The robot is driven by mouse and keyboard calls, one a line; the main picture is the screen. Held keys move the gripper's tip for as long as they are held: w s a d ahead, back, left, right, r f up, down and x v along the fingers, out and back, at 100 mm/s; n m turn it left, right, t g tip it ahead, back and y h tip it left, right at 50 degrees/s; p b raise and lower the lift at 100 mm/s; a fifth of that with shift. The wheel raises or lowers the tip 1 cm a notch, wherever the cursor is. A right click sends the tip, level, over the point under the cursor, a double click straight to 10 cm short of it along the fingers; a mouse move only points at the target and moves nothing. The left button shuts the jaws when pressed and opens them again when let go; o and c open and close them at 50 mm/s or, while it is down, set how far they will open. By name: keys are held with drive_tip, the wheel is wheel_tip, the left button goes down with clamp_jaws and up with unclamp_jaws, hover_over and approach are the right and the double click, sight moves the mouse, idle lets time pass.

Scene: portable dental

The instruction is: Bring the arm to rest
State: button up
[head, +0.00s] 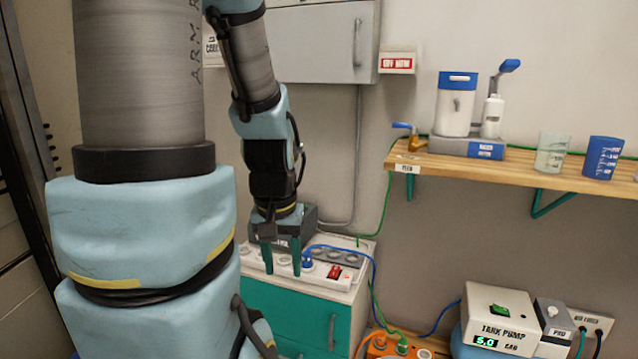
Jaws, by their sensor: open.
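My gripper (283,262) points down at the end of my arm, in the middle of the head view. Its two green fingers are apart, and nothing shows between them. It is in front of or above a white panel (345,283) with several round sockets and a red switch, on top of a green-fronted cabinet (290,316). I cannot tell whether the fingertips touch the panel. My upper arm fills the left side of the view.
A wooden shelf (520,174) on the right wall holds a dispenser (457,104), a clear cup (551,153) and a blue cup (603,158). A tank pump box (503,312) is below. A blue hose (374,275) and a green hose (387,205) run beside the cabinet. A grey wall cabinet (322,42) hangs above.

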wheel_tip(320, 180, up, 17)
drive_tip(key=p, duration=1.5)
drive_tip(key=shift+r, duration=0.2)
